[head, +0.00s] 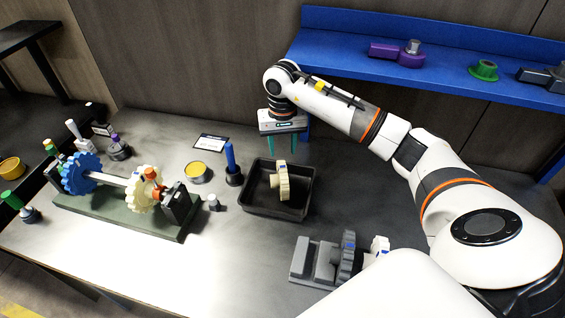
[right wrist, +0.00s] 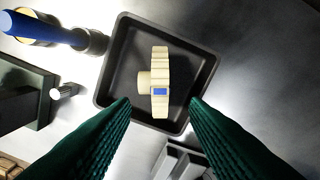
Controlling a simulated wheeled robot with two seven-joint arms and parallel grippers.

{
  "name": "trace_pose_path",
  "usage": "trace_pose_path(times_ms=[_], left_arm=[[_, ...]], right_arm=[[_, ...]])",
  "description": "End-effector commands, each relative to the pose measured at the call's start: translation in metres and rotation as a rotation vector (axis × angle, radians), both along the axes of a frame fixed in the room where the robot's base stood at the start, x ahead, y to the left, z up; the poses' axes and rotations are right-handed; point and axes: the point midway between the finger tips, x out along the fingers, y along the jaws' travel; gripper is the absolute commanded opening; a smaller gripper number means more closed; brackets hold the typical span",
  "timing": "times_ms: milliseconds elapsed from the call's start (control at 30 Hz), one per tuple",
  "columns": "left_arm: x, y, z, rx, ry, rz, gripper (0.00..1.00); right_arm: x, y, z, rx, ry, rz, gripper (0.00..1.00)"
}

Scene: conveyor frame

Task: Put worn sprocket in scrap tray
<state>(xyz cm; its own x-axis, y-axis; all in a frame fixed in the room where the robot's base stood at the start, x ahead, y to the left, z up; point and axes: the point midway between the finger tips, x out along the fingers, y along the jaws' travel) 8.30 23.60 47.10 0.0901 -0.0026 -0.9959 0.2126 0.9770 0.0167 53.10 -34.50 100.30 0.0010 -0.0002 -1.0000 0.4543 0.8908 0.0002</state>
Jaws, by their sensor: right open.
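A cream sprocket (head: 282,181) with a small blue mark stands on edge inside the black scrap tray (head: 246,197). In the right wrist view the sprocket (right wrist: 160,75) lies within the walls of the tray (right wrist: 112,65), beyond the fingertips. My right gripper (head: 287,146) is open and empty, above the tray's back side and apart from the sprocket; its green fingers (right wrist: 160,104) are wide apart. Another cream sprocket (head: 143,193) sits on the shaft of the conveyor frame. The frames do not show wear clearly. My left gripper is not in view.
The conveyor frame (head: 120,219) with a blue sprocket (head: 80,174) stands left. A blue-handled tool (head: 231,160) and a yellow-topped tin (head: 198,172) stand between frame and tray. A grey fixture (head: 315,260) with a grey sprocket (head: 347,256) stands front right. A blue shelf (head: 340,50) spans the back.

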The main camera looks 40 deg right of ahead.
Motion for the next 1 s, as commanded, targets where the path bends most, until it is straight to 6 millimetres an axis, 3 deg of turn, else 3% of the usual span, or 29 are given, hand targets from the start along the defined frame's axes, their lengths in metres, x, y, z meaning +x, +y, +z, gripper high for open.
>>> trace_pose_path(times_ms=[100, 300, 1000], left_arm=[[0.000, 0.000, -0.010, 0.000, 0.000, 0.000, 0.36], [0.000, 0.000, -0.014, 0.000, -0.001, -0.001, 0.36], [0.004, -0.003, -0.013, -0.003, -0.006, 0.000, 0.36]], right_arm=[[0.001, -0.001, 0.022, -0.002, -0.006, 0.000, 0.41], [0.000, 0.000, 0.044, 0.000, 0.000, 0.000, 0.41], [0.000, 0.000, 0.048, 0.000, 0.001, 0.000, 0.41]])
